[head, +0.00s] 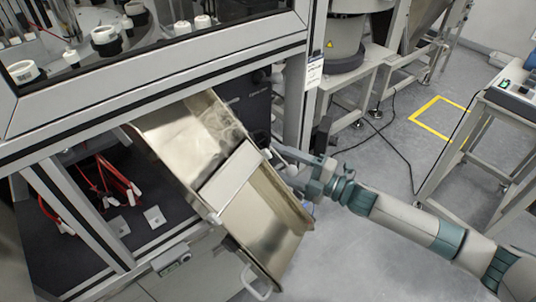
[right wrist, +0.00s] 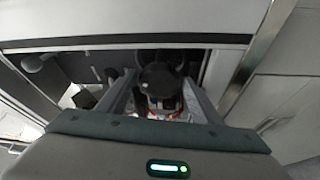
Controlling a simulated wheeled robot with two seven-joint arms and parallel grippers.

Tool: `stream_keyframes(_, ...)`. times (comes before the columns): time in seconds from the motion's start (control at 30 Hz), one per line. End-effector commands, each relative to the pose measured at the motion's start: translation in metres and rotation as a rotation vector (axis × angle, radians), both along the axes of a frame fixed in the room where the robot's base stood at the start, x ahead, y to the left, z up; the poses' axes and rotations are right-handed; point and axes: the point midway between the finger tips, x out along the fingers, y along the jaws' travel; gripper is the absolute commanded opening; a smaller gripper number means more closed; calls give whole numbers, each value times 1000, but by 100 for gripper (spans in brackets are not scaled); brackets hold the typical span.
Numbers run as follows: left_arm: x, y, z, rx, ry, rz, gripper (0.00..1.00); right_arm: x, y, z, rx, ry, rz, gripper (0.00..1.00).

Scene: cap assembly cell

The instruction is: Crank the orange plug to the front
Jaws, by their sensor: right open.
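My right gripper (head: 278,152) reaches in from the right to the side of the machine, just beyond the upper edge of the metal chute. In the right wrist view its two fingers (right wrist: 161,82) are spread apart. A dark rounded part (right wrist: 160,80) lies between them, with paler pieces and a small reddish-orange trace below it. I cannot tell whether the fingers touch this part. I cannot clearly make out the orange plug in either view; the trace is too small to name. My left gripper is not in view.
The sloping metal chute (head: 265,228) lies close beside my right gripper. The machine's frame post (head: 307,85) stands just behind it. An open cabinet with red cables (head: 118,180) is at the left.

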Motion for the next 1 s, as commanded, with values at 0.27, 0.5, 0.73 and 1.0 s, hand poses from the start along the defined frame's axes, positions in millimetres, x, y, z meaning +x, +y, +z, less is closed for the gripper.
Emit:
stream_keyframes(0.27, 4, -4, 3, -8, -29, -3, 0, 15, 25, 2, 1, 1, 1, 59)
stream_keyframes(0.5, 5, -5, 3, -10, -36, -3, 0, 18, 28, 2, 0, 1, 0, 59)
stream_keyframes(0.73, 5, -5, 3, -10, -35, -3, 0, 17, 28, 2, 0, 1, 0, 40)
stream_keyframes(1.0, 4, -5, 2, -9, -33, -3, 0, 17, 28, 1, 5, 5, 0, 29)
